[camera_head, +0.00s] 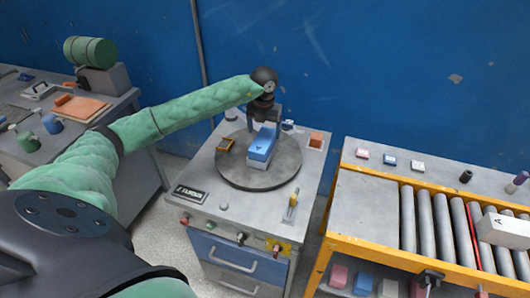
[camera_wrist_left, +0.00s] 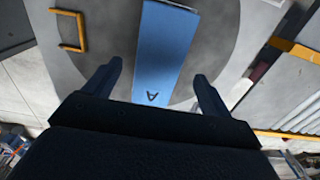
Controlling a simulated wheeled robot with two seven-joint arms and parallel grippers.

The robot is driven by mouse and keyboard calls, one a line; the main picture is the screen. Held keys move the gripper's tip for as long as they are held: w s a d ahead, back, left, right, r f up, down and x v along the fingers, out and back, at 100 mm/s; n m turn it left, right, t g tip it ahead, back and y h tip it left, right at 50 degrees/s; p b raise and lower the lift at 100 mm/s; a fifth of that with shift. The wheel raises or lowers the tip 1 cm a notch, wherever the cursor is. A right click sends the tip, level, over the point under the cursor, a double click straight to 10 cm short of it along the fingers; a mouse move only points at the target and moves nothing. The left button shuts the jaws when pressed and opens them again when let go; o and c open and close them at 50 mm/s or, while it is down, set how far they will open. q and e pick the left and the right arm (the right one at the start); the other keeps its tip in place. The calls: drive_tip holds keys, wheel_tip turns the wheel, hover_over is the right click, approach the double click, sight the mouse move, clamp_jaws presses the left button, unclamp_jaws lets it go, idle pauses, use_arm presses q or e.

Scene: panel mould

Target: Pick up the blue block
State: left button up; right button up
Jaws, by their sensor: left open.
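The blue block (camera_head: 261,147) lies on the round grey plate (camera_head: 233,174) on top of the grey machine. It is long, with a dark letter A on its top face. In the left wrist view the blue block (camera_wrist_left: 163,45) runs from the top edge down to between the fingers, with the letter at its near end. My left gripper (camera_head: 263,124) is above and at the far end of the block in the head view. Its fingers (camera_wrist_left: 157,88) are apart, one to each side of the block, with visible gaps. I cannot tell whether they touch it. My right gripper does not show.
A small orange-brown frame (camera_head: 226,145) lies on the plate left of the block; it also shows in the left wrist view (camera_wrist_left: 68,30). A lever (camera_head: 292,205) stands at the machine's front right. A roller conveyor (camera_head: 430,222) with a white block (camera_head: 503,229) stands at right.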

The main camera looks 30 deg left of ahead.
sight(264, 138)
use_arm(q)
drive_tip(key=shift+f, duration=0.6)
drive_tip(key=shift+f+p, duration=0.3)
drive_tip(key=shift+f, duration=0.8)
drive_tip(key=f+p, duration=0.3)
drive_tip(key=f, duration=0.1)
drive_tip(key=shift+s, duration=0.35)
drive_tip(key=shift+f, duration=0.75)
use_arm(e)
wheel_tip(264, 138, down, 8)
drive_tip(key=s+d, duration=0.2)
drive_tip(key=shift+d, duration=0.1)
use_arm(q)
drive_tip(key=c, duration=1.5)
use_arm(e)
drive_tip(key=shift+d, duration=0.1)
use_arm(q)
drive_tip(key=shift+w+r, duration=0.1)
drive_tip(key=shift+r, duration=0.1)
